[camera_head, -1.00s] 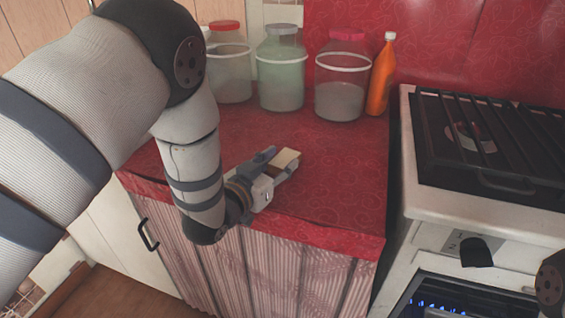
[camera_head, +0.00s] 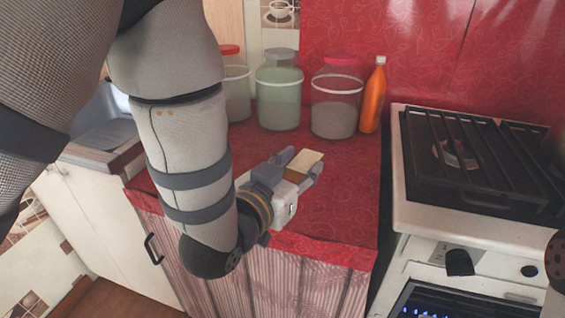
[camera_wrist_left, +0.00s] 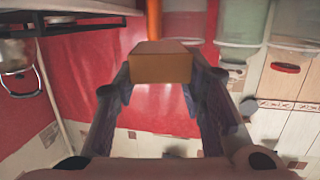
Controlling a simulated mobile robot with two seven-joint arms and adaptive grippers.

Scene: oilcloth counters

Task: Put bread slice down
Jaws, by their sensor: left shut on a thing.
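The bread slice (camera_head: 305,162) is a small block with a pale top and brown side, held between the fingers of my left gripper (camera_head: 301,171). In the left wrist view the brown bread slice (camera_wrist_left: 161,64) sits between the two fingertips of the left gripper (camera_wrist_left: 160,80). In the head view they are over the front part of the red oilcloth counter (camera_head: 345,190). I cannot tell whether the bread touches the counter. My right gripper is not in view.
Several lidded jars, among them a green one (camera_head: 279,97) and a clear one (camera_head: 335,106), stand at the back of the counter beside an orange bottle (camera_head: 373,97). A white stove (camera_head: 425,230) adjoins on the right. The counter's middle right is clear.

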